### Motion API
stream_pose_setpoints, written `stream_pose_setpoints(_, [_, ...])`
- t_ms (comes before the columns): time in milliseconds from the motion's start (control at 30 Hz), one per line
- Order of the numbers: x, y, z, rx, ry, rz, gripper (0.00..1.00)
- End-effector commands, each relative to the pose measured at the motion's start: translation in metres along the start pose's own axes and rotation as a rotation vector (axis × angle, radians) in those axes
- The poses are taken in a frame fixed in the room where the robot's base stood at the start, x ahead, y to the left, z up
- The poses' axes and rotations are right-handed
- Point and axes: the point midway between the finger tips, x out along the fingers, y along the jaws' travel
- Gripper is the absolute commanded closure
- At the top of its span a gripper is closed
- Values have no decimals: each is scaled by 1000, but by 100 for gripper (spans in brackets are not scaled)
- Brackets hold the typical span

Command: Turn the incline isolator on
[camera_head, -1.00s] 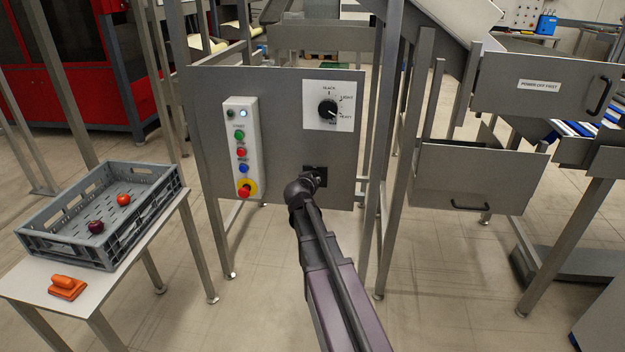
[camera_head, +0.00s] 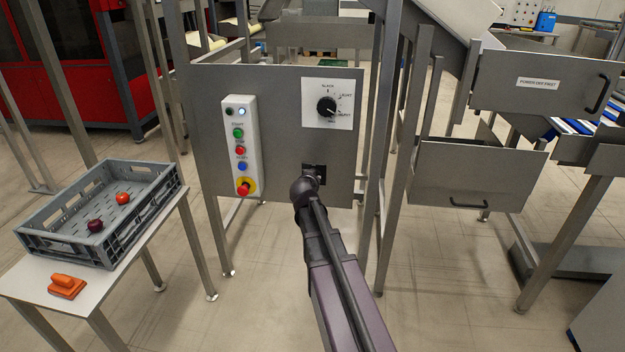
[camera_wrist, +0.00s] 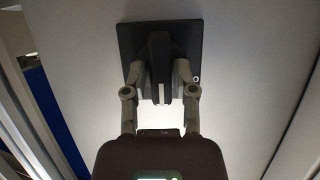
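The isolator is a black square plate with a black handle, low on the right of the grey control panel. Its plate (camera_head: 308,167) is partly covered by my gripper in the head view. In the wrist view the isolator plate (camera_wrist: 123,38) fills the upper middle, with its handle (camera_wrist: 159,60) standing lengthwise in the picture. A small round white mark shows at the plate's right edge. My gripper (camera_wrist: 160,80) is at the handle, with one finger on each side, close to it. Whether the fingers press on the handle is not clear.
Above the isolator is a selector dial (camera_head: 327,107). To its left is a button box (camera_head: 241,145) with a red emergency stop (camera_head: 243,189). A grey crate (camera_head: 60,243) stands on the left table. Metal frame legs stand right of the panel.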

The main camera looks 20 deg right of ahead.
Motion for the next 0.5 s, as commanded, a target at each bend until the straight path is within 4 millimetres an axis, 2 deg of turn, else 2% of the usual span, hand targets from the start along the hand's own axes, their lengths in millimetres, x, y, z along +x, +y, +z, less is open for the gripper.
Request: stream_pose_setpoints(500, [0, -1, 0, -8, 1, 1, 39])
